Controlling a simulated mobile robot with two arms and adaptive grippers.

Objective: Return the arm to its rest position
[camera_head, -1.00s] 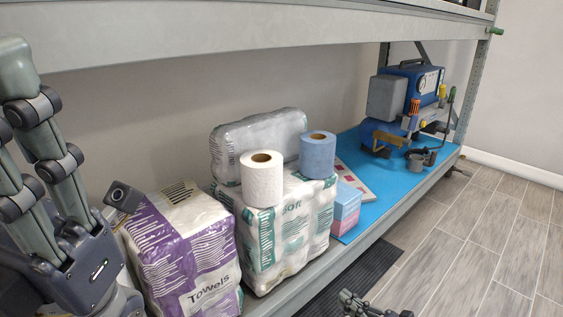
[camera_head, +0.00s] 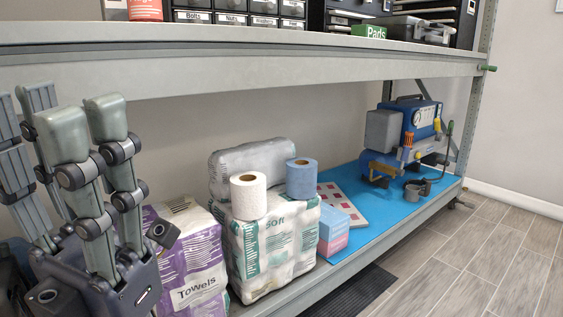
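My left gripper (camera_head: 72,125) stands at the left of the head view, fingers pointing up and spread apart, with nothing between them. It is in front of the rack and hides part of the purple and white towels pack (camera_head: 188,262). My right gripper does not show in the head view.
The rack's lower shelf holds a white soft pack (camera_head: 270,250) with a white roll (camera_head: 248,198) and a blue roll (camera_head: 301,180) on top, a pink and blue box (camera_head: 335,232), and a blue compressor (camera_head: 405,140). The upper shelf edge (camera_head: 250,72) runs above. Floor at right is clear.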

